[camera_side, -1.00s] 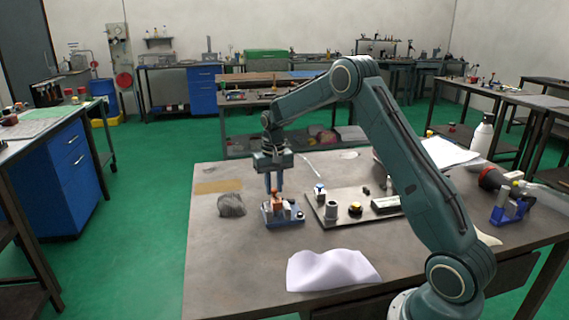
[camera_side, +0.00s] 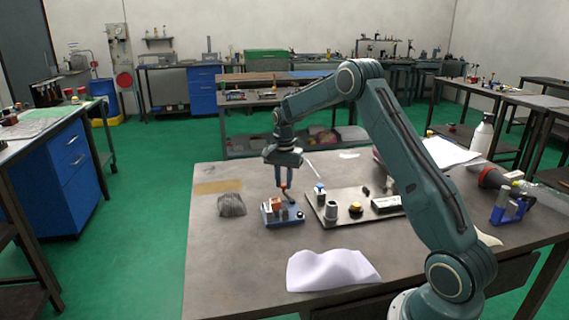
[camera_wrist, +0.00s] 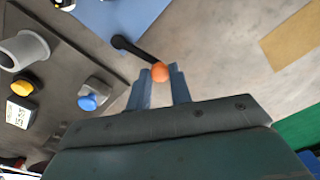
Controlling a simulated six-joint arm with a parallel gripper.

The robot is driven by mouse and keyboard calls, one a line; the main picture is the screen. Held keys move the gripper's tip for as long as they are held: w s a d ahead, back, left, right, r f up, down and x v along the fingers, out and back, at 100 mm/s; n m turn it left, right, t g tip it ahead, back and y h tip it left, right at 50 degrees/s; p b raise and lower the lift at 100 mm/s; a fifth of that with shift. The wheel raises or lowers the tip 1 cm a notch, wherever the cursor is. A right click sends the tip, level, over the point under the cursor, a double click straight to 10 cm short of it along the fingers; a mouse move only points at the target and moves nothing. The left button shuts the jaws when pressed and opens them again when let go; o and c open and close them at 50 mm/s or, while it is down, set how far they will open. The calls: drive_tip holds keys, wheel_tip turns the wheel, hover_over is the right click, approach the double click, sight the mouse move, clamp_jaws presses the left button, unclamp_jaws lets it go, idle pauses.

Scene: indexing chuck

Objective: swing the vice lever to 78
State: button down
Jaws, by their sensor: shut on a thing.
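The vice (camera_side: 283,216) has a blue base and an orange-brown block and stands near the middle of the bench. Its lever shows in the wrist view as a black arm (camera_wrist: 134,48) with an orange ball knob (camera_wrist: 160,72) at its end. My gripper (camera_side: 284,186) is just behind the vice in the side view. In the wrist view its fingers (camera_wrist: 160,78) are shut on the orange knob, one on each side. Part of the blue base (camera_wrist: 135,14) shows at the top of the wrist view. I cannot read any angle marks.
A tray (camera_side: 345,219) with a grey cylinder (camera_side: 331,211), a yellow-topped button (camera_side: 356,208) and a blue-topped button (camera_wrist: 88,101) lies right of the vice. A grey crumpled lump (camera_side: 231,204) is on the left. A white cloth (camera_side: 332,270) lies in front.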

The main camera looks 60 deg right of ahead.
drive_tip(key=shift+d+r, duration=0.1)
idle(0.3)
drive_tip(key=c, duration=1.5)
unclamp_jaws()
drive_tip(key=shift+c, duration=0.2)
drive_tip(key=shift+r, duration=0.1)
wheel_tip(320, 180, up, 14)
drive_tip(key=shift+f, duration=0.2)
